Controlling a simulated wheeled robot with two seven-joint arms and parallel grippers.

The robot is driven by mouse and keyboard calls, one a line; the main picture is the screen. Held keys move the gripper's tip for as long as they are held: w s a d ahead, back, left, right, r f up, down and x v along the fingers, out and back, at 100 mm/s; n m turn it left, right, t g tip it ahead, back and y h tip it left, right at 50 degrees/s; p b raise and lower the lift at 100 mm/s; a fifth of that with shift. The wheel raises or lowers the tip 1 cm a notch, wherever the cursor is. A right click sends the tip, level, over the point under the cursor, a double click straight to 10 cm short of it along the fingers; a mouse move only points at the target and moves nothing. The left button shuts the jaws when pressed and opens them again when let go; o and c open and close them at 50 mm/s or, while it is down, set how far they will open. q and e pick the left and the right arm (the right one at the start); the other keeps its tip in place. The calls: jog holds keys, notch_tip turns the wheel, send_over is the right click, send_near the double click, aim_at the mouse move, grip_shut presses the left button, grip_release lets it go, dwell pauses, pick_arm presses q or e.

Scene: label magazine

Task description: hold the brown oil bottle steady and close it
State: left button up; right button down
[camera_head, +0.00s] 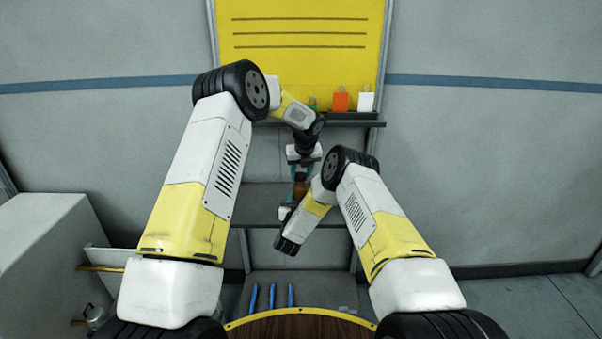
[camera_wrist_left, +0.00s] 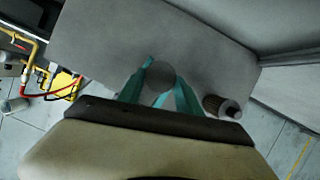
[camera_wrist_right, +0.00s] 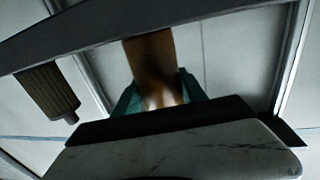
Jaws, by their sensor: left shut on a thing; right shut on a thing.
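The brown oil bottle (camera_head: 300,189) stands at the grey shelf in the head view, partly hidden by my grippers. In the right wrist view its brown body (camera_wrist_right: 150,62) is between the teal fingers of my right gripper (camera_wrist_right: 160,95), which is shut on it from the side. My left gripper (camera_head: 304,172) points down from above the bottle. In the left wrist view its teal fingers close on a round grey cap (camera_wrist_left: 158,70), seen from above. The cap is in line with the bottle top; whether it is seated cannot be told.
A dark ribbed cylinder (camera_wrist_left: 222,107) is beside the left fingers; it also shows in the right wrist view (camera_wrist_right: 48,92). Orange (camera_head: 341,102) and white (camera_head: 366,102) items stand on the upper ledge. Several blue bars (camera_head: 272,296) lie below. The grey shelf (camera_head: 255,203) has bare room at left.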

pick_arm(q)
jog(key=shift+f, duration=0.6)
jog(key=m, duration=0.2)
jog(key=m+h, duration=0.1)
jog(key=m, duration=0.1)
jog(key=shift+a+h, duration=0.3)
jog(key=shift+a, duration=0.1)
jog(key=m+h, duration=0.1)
jog(key=m, duration=0.1)
jog(key=shift+m, duration=0.3)
jog(key=o, duration=1.3)
jog(key=shift+r, duration=0.15)
